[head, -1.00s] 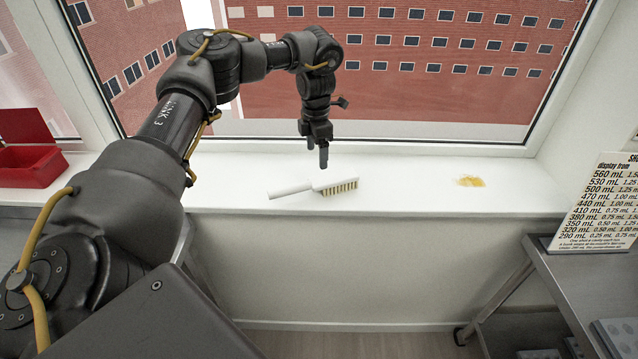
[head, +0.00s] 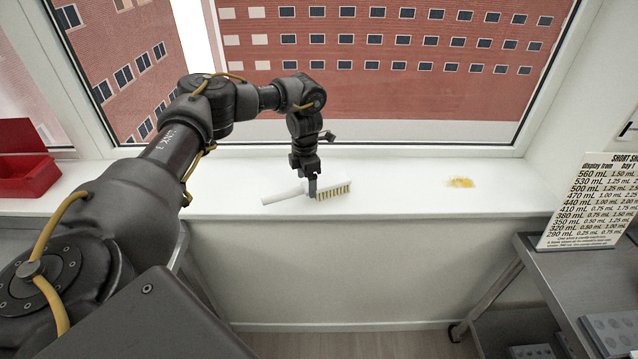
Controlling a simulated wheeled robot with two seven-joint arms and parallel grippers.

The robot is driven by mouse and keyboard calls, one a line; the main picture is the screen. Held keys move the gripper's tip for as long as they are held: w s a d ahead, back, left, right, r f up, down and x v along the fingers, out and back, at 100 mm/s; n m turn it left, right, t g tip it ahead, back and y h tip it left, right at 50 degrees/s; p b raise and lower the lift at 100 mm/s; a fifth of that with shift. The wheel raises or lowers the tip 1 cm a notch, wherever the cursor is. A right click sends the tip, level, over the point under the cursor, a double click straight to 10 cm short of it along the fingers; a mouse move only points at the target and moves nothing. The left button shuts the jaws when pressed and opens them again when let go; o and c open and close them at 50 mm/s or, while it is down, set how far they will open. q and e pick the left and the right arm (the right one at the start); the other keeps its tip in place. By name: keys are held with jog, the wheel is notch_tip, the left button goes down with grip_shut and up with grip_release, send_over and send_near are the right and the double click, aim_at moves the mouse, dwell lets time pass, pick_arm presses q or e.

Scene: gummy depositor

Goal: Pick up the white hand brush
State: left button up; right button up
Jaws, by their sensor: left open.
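The white hand brush (head: 334,189) lies on the white window sill, its handle pointing left and its tan bristles facing the front right. My left gripper (head: 312,190) points down at the brush, with its fingertips at the place where the handle meets the head. The fingers overlap the brush in the picture and hide a small part of it. The jaws are open, and the brush still rests on the sill. My right gripper is not in the head view.
The window sill (head: 400,195) is clear around the brush. A yellow crumbly patch (head: 460,182) lies on it to the right. A red bin (head: 25,172) stands at the far left. A printed sign (head: 588,205) stands on a metal table at the right. The window is behind.

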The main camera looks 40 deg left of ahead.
pick_arm(q)
jog(key=shift+f, duration=1.15)
jog(key=c, duration=1.3)
jog(key=shift+o, duration=0.2)
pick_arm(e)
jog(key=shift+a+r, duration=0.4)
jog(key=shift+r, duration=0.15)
pick_arm(q)
jog(key=shift+w, duration=0.1)
